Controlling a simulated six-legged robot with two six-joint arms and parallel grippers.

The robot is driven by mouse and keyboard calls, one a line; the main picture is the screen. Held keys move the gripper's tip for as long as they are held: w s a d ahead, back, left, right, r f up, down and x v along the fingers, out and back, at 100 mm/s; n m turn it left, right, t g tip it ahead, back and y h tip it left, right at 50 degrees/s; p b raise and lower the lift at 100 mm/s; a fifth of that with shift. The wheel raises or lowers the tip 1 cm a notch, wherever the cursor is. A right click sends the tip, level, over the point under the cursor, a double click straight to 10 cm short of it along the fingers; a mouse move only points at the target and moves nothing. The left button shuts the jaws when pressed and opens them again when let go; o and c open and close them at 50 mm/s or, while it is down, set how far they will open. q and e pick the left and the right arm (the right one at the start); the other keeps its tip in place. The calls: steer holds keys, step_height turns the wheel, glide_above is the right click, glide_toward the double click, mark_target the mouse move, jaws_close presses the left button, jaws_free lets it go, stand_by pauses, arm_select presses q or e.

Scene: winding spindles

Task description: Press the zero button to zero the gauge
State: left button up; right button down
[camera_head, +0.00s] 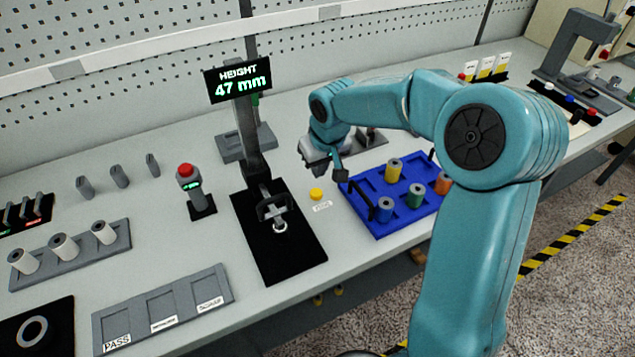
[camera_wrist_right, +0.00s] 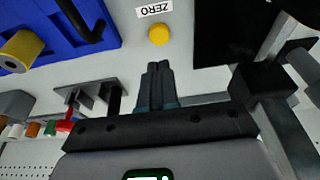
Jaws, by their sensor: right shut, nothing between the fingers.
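The yellow zero button (camera_head: 317,194) sits on the bench above its white ZERO label (camera_head: 322,206), to the right of the gauge's black base (camera_head: 290,256). It also shows in the wrist view (camera_wrist_right: 159,35), just beyond my fingertips. The gauge display (camera_head: 239,82) reads HEIGHT 47 mm. My right gripper (camera_head: 341,176) is shut and empty, close to the button on its far right side. In the wrist view its fingers (camera_wrist_right: 158,67) are together and apart from the button in the picture. The exact height above the bench is hard to tell. My left gripper is not in view.
A blue tray (camera_head: 381,232) with several coloured spools stands close right of the button. The gauge stand (camera_head: 247,130) rises to the left. A red-topped post (camera_head: 187,178), a grey spindle rack (camera_head: 72,252) and a labelled PASS tray (camera_head: 162,309) lie further left.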

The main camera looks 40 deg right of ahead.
mark_target(316, 191)
steer(key=x, duration=0.4)
steer(key=shift+s+a+f, duration=0.1)
steer(key=shift+s+f, duration=0.05)
steer(key=shift+f, duration=0.3)
steer(key=shift+s+f, duration=0.1)
steer(key=shift+f, duration=0.55)
steer(key=shift+f, duration=0.1)
